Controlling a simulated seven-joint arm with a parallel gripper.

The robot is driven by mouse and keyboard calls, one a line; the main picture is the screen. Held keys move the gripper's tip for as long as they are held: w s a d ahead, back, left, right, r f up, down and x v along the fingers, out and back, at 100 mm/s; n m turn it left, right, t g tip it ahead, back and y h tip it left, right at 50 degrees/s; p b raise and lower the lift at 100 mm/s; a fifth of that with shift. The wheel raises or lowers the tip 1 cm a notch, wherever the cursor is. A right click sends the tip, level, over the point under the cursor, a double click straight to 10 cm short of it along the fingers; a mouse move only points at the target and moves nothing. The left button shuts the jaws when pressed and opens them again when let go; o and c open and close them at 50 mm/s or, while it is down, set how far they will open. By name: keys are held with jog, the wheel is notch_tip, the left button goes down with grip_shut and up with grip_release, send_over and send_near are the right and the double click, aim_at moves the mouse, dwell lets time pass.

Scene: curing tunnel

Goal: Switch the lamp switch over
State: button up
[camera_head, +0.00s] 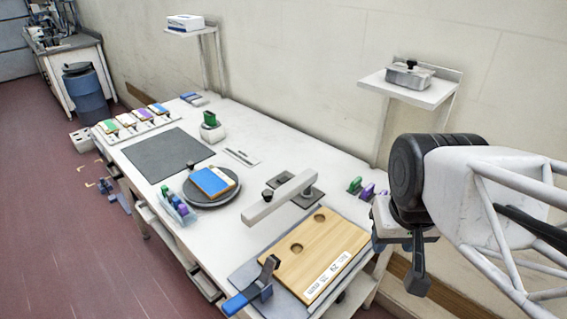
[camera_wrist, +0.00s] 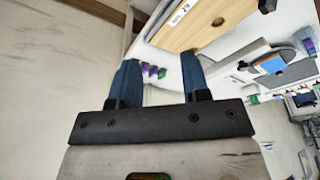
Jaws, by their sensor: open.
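No part is plainly marked as the lamp switch, so I cannot tell which one it is. A light grey bar with a dark knob (camera_head: 280,197) reaches over the table from a dark base plate; it may be the lamp arm. A green piece (camera_head: 210,119) stands upright on a small white block (camera_head: 212,133) behind the dark mat and could be a switch. My gripper (camera_head: 398,262) is at the right, beyond the table's right end, pointing down. In the wrist view my gripper (camera_wrist: 160,64) shows two blue fingers apart with nothing between them.
A wooden board (camera_head: 315,248) with round holes and a blue-handled clamp (camera_head: 253,289) lies at the near end. A round dark plate (camera_head: 212,190) carries a blue-topped block. Small green and purple pieces (camera_head: 367,189) stand near my gripper. A wall shelf (camera_head: 410,88) holds a metal box.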

jog(key=shift+w+r, duration=0.1)
jog(key=shift+w, duration=0.05)
jog(key=c, duration=0.7)
jog(key=shift+w, duration=0.2)
grip_shut()
jog(key=w+a+r+n+g, duration=0.1)
jog(key=w+a+n, duration=0.15)
jog(key=w, duration=1.05)
jog(key=w+a+r+n+g, duration=0.15)
jog(key=w+a, duration=0.25)
jog(key=w, duration=0.8)
jog(key=w+a+f+n, duration=0.1)
jog(key=w+a+f, duration=0.2)
jog(key=w, duration=0.5)
jog(key=w+a+f+n, duration=0.2)
jog(key=w+a+f, duration=0.2)
jog(key=w+f, duration=0.2)
jog(key=w+a+f+n+g+y, duration=0.1)
jog(key=w+a+f, duration=0.3)
jog(key=w, duration=0.6)
jog(key=shift+f+n, duration=0.25)
jog(key=shift+n, duration=0.35)
